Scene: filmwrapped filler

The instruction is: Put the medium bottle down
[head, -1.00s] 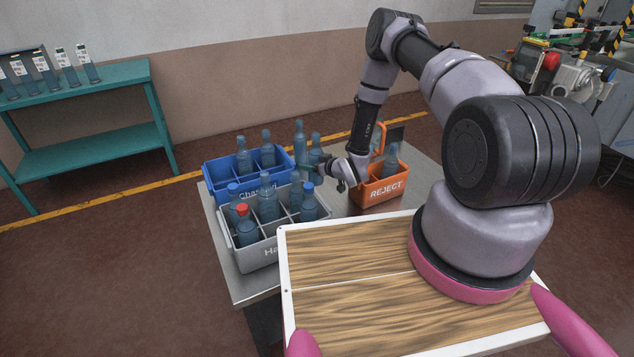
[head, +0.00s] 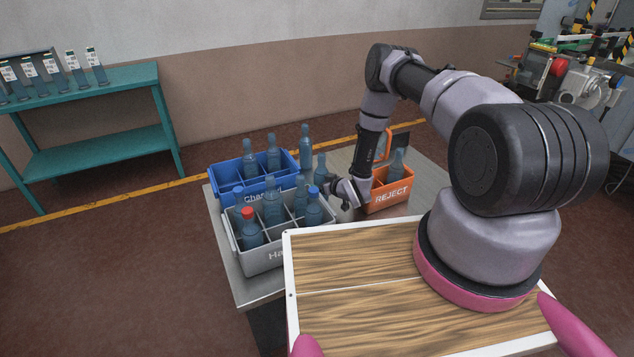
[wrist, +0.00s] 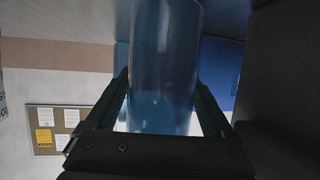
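The medium bottle (head: 320,171), blue-grey and clear, is upright behind the grey crate and right of the blue crate. My gripper (head: 330,183) is low beside it. In the wrist view the bottle (wrist: 165,65) fills the space between the two fingers of my gripper (wrist: 163,85), whose tips lie against its sides. The bottle's base is hidden in the head view by the grey crate and my gripper, so I cannot see whether it touches the table (head: 432,180).
A taller bottle (head: 305,150) stands close behind. The blue crate (head: 229,180) and grey crate (head: 265,258) hold several bottles; a red-capped one (head: 250,230) is in the grey crate. The orange REJECT crate (head: 391,195) with bottles is just right of my gripper.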

